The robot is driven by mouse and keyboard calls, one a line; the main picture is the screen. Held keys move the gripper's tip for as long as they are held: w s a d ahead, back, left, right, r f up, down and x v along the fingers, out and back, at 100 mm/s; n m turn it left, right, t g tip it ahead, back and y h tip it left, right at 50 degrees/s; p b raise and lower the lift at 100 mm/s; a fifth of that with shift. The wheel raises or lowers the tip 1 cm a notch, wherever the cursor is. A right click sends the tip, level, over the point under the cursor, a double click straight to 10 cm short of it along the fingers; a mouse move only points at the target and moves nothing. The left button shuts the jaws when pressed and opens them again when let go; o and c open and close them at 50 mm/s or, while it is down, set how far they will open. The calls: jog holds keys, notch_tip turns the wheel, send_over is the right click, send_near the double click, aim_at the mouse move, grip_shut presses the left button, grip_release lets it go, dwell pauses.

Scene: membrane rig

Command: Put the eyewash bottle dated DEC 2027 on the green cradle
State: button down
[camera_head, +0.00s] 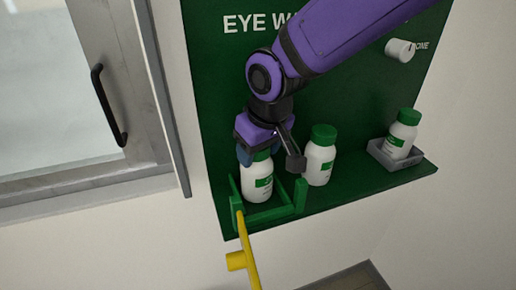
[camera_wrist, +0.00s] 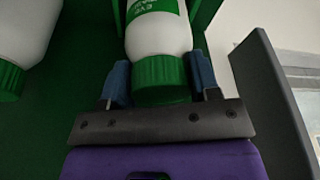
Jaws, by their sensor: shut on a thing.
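My gripper (camera_wrist: 162,85) is shut on the green cap of a white eyewash bottle (camera_wrist: 155,35). In the head view this held bottle (camera_head: 257,184) stands upright within the green cradle (camera_head: 270,215) at the left end of the shelf. The gripper (camera_head: 258,155) comes down on it from above. Whether the bottle's base touches the cradle floor I cannot tell. A second white bottle with a green cap (camera_head: 319,162) stands just right of the cradle; it also shows in the wrist view (camera_wrist: 22,35). No date is readable on either bottle.
A third bottle (camera_head: 402,134) leans in a grey tray (camera_head: 376,150) at the shelf's right. A yellow lever (camera_head: 246,255) sticks out below the cradle. A white knob (camera_head: 399,50) is on the green backboard. A door with a black handle (camera_head: 108,105) is at left.

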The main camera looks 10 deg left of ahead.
jog(key=shift+f, duration=0.1)
jog(key=shift+c, duration=1.3)
grip_release()
jog(key=v, duration=1)
jog(key=shift+r, duration=0.35)
jog(key=shift+s, duration=0.1)
